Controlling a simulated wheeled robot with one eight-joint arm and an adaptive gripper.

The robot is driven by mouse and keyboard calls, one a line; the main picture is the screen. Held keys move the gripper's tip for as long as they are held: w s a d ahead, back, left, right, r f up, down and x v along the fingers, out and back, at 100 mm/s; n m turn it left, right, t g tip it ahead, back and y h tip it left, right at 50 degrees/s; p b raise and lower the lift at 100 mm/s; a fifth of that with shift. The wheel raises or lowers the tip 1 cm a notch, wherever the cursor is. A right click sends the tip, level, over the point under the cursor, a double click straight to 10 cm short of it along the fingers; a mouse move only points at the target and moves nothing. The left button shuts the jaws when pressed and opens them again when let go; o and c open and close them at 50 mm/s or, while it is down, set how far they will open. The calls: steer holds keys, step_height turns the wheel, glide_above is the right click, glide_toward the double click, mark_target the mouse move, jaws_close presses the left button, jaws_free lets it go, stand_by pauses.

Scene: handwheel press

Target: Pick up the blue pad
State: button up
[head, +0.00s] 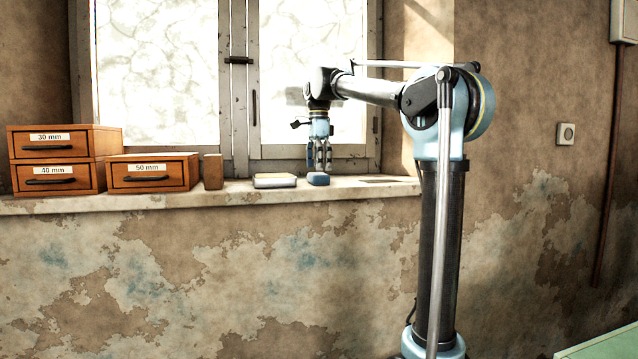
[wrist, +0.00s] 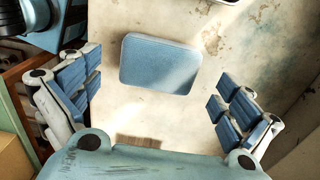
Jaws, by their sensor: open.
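The blue pad (head: 318,179) lies flat on the window sill, below my gripper (head: 319,160) in the head view. In the wrist view the blue pad (wrist: 160,64) is a rounded rectangle, partly sunlit, lying ahead of the space between the fingers. My gripper (wrist: 155,98) is open, with its two ridged blue finger pads apart on the left and right. Nothing is between the fingers, and they do not appear to touch the pad.
A pale flat tin (head: 275,181) lies on the sill (head: 230,194) just left of the pad. Farther left are a brown block (head: 213,171) and wooden drawer boxes labelled 50 mm (head: 153,173), 30 mm (head: 66,140) and 40 mm (head: 58,177). The window stands behind the sill.

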steer(key=shift+f, duration=1.35)
steer(key=c, duration=1.1)
steer(key=shift+c, duration=0.2)
step_height(320, 180, up, 10)
steer(key=shift+o, duration=0.6)
